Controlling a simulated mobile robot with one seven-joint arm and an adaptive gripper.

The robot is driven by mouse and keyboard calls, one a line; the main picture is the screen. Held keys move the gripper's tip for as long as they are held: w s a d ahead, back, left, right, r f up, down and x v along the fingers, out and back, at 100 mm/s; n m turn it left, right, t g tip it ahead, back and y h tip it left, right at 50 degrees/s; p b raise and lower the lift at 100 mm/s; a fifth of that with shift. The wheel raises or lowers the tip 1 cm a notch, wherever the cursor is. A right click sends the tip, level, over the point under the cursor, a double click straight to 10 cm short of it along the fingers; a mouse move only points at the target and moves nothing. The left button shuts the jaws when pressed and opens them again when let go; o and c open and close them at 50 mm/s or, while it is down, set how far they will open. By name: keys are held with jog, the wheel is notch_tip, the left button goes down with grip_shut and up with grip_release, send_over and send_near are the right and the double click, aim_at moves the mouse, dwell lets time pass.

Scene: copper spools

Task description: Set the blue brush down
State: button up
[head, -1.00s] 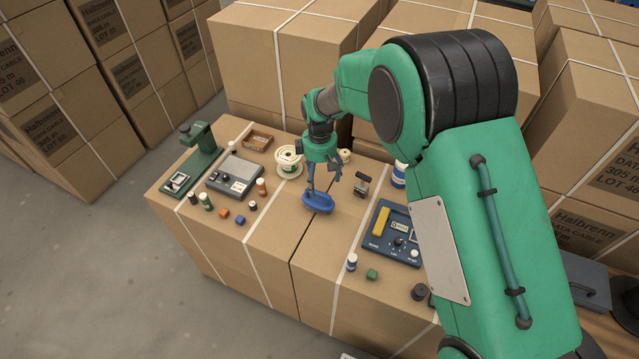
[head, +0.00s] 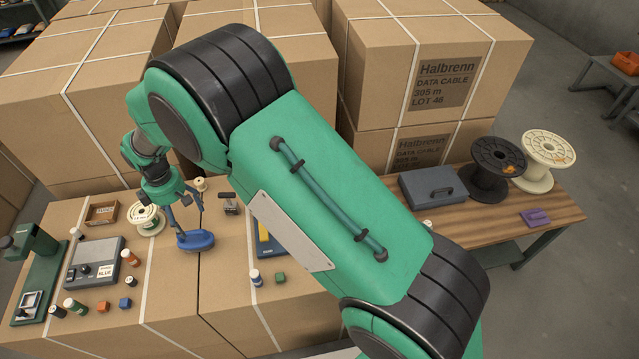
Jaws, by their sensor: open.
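The blue brush (head: 196,241) is an oval blue piece. It appears to lie on the top of the cardboard cartons (head: 222,283), near the seam between two of them. My gripper (head: 187,217) is over the brush with its fingers spread apart, pointing down. One fingertip comes close to the brush's upper left edge. I cannot tell whether it touches.
A grey device (head: 95,262), a green stand (head: 40,275), a white spool (head: 147,219) and several small bottles and blocks stand left. My arm hides part of a blue panel (head: 268,243). A wooden bench (head: 440,228) at right holds a toolbox (head: 432,187) and spools.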

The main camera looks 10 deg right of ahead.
jog(key=s+d+r+m+t+y, duration=0.15)
jog(key=d+r+m, duration=0.25)
jog(key=d+r, duration=1)
jog(key=s+d+r+m+t+h, duration=0.1)
jog(key=s+d+r+m, duration=0.25)
jog(key=d+r, duration=1.1)
jog(key=s+d+r+m+t, duration=0.2)
jog(key=s+d+r+m, duration=0.35)
jog(key=s+d, duration=0.6)
jog(key=s+d+m+t, duration=0.1)
jog(key=s+d+m, duration=0.4)
jog(key=s+d, duration=0.5)
jog(key=shift+s+r, duration=0.15)
jog(key=shift+s, duration=1.05)
